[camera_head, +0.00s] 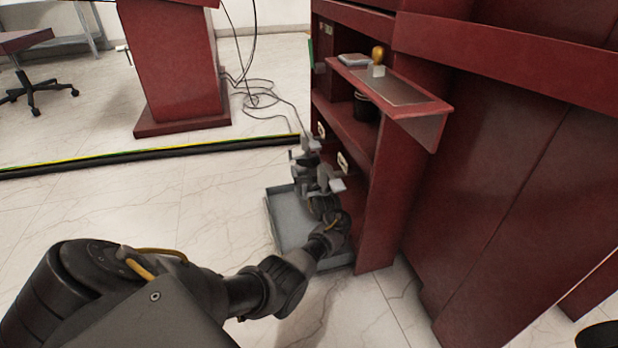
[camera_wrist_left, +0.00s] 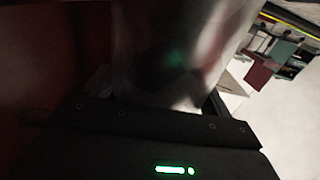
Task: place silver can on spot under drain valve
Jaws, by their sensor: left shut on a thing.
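My left gripper (camera_head: 316,164) is at the lower front of the red cabinet, above a grey tray (camera_head: 283,222) on the floor. In the left wrist view a blurred, shiny silver can (camera_wrist_left: 205,45) fills the space just past the gripper body, and the gripper is shut on it. In the head view I cannot make out the can among the gripper parts. No drain valve and no marked spot can be told in either view. My right gripper is not in view.
The red cabinet (camera_head: 375,215) stands close at right, with a shelf panel (camera_head: 400,92) jutting out above. White outlets (camera_head: 342,162) are near the gripper. A red pedestal (camera_head: 175,65) and loose cables (camera_head: 262,97) are farther back.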

